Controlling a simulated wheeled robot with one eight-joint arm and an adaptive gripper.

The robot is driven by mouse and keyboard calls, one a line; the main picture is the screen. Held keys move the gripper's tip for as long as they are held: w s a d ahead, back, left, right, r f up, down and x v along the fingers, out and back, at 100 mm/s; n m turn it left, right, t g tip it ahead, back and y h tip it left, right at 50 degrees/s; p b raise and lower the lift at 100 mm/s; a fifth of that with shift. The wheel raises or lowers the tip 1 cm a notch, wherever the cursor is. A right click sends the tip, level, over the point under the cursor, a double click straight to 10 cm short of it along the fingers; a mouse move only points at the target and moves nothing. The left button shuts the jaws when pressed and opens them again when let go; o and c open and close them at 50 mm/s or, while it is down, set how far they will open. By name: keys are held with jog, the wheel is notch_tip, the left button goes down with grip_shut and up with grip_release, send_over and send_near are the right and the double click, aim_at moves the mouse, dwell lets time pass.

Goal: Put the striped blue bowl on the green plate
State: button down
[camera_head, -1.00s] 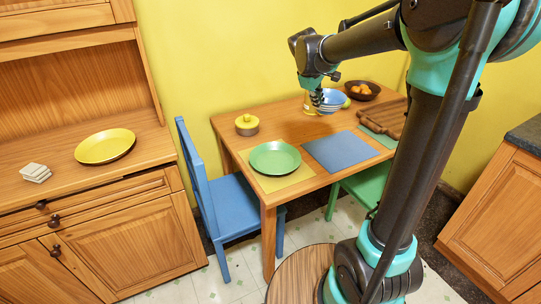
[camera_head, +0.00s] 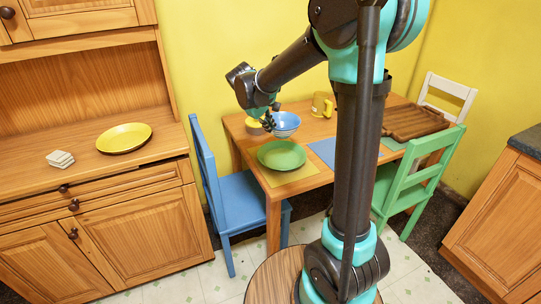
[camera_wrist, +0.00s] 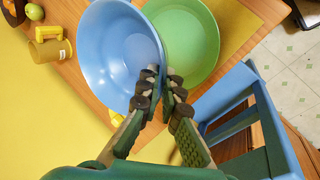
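The striped blue bowl (camera_head: 286,123) is in my gripper (camera_head: 268,122), above the table's back left part, just behind the green plate (camera_head: 282,155). In the wrist view the fingers (camera_wrist: 165,88) close on the bowl's rim, and the blue inside of the bowl (camera_wrist: 112,48) looks empty. The bowl overlaps the left edge of the plate (camera_wrist: 196,48) in that view. The plate is empty and lies on a yellow placemat (camera_head: 300,174). The fingers hide a small part of the bowl's rim.
A yellow pot (camera_head: 254,127) stands close behind the bowl and is partly hidden. A yellow mug (camera_head: 322,104) stands at the back. A blue placemat (camera_head: 326,149) and a wooden tray (camera_head: 413,121) lie to the right. A blue chair (camera_head: 239,192) stands at the table's left.

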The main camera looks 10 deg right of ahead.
notch_tip(320, 180, down, 12)
jog(key=shift+f, duration=0.1)
dwell(0.4)
jog(key=c, duration=1.7)
grip_release()
jog(key=shift+f, duration=0.1)
jog(key=v, duration=1.2)
jog(key=s+d+f+m+y, duration=0.1)
jog(key=s+d+f+m, duration=0.1)
jog(key=s, duration=0.5)
jog(key=s+d+f+m+y, duration=0.2)
jog(key=s+d+f+m, duration=0.1)
jog(key=s+d, duration=0.4)
jog(key=s+d+f+m+y, duration=0.1)
jog(key=s+d+f, duration=0.3)
jog(key=s, duration=0.4)
jog(key=shift+s+d+f+m+t+y, duration=0.2)
jog(key=shift+s+d+m+t+y, duration=0.15)
jog(key=shift+m, duration=0.45)
